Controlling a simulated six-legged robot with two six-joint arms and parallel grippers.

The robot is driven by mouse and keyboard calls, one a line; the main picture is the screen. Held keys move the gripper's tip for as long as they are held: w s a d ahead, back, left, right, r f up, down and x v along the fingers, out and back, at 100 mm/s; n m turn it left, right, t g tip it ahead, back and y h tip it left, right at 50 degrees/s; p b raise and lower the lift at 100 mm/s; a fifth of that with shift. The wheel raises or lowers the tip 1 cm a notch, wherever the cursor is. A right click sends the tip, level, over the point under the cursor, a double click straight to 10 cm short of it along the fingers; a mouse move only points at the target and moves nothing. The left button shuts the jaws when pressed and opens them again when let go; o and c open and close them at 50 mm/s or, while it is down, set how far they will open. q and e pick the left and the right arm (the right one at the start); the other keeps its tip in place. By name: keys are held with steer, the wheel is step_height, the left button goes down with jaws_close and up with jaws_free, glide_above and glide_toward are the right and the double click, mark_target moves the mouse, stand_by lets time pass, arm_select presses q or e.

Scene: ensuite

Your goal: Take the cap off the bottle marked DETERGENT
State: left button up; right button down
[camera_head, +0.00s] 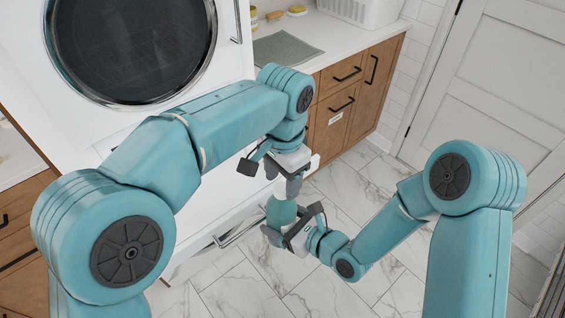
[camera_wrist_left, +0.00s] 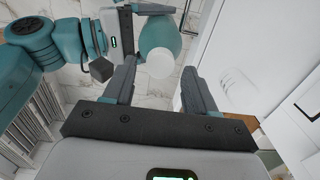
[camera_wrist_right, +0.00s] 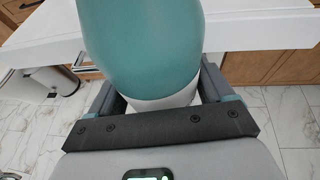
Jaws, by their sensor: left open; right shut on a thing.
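A teal bottle (camera_head: 280,212) is in my right gripper (camera_head: 292,228), low in the middle of the head view, above the floor. Its marking cannot be read. In the right wrist view the bottle (camera_wrist_right: 140,45) fills the top middle, with a white band (camera_wrist_right: 165,103) between the fingers. In the left wrist view the bottle (camera_wrist_left: 160,32) has a round white cap (camera_wrist_left: 160,64). My left gripper (camera_head: 288,180) is open just above the bottle. Its fingers (camera_wrist_left: 158,85) stand apart on either side of the cap, with gaps showing.
A white front-loading machine (camera_head: 225,75) stands at the left. A counter (camera_head: 345,40) with wooden cabinets (camera_head: 365,95) holds a green mat (camera_head: 285,48), small jars (camera_head: 297,10) and a white basket (camera_head: 362,12). A white door (camera_head: 490,80) is at the right.

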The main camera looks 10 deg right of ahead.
arm_select(q)
steer(key=shift+f, duration=1)
jaws_close()
steer(key=shift+n, duration=0.9)
steer(key=shift+r, duration=0.2)
steer(key=shift+r, duration=0.95)
steer(key=shift+r, duration=2)
